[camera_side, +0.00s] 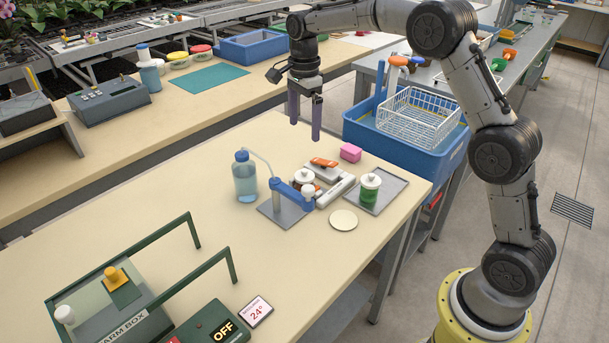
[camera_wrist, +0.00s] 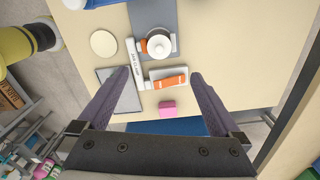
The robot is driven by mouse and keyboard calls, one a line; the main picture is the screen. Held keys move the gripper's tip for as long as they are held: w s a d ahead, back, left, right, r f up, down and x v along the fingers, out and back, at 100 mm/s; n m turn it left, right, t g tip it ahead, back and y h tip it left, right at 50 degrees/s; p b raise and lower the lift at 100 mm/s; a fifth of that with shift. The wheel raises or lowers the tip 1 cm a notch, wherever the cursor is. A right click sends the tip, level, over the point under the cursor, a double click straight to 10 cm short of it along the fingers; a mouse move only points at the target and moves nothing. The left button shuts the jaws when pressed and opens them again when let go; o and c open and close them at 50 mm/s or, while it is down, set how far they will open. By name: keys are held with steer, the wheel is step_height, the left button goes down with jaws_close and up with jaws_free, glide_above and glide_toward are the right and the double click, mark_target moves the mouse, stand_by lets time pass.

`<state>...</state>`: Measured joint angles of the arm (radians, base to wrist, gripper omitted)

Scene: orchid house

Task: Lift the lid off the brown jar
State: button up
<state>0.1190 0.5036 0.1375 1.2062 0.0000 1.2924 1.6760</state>
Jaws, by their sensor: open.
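The brown jar (camera_side: 297,185) stands on the table behind a blue clamp-like stand (camera_side: 285,193), which hides part of it. Its white knobbed lid (camera_side: 304,175) sits on it. In the wrist view the lid (camera_wrist: 159,46) is seen from above, with a brown edge showing at its side. My gripper (camera_side: 304,130) is open and empty, its purple fingers pointing down, well above the table. In the wrist view my gripper (camera_wrist: 160,73) spans the area beside the jar, with the lid beyond the fingertips and not between them.
A green jar with a white lid (camera_side: 369,188) stands on a grey tray (camera_side: 394,186). A pink block (camera_side: 350,152), an orange tool (camera_side: 324,162) on a white holder and a cream disc (camera_side: 343,220) lie close by. A wash bottle (camera_side: 245,181) stands left.

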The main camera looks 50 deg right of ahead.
mark_target(304, 174)
steer(key=f, duration=1.3)
steer(key=shift+s+d+f, duration=0.15)
steer(key=shift+d+f, duration=0.05)
steer(key=shift+f, duration=0.15)
steer(key=shift+c, duration=0.2)
steer(key=c, duration=1.3)
steer(key=shift+r, duration=0.15)
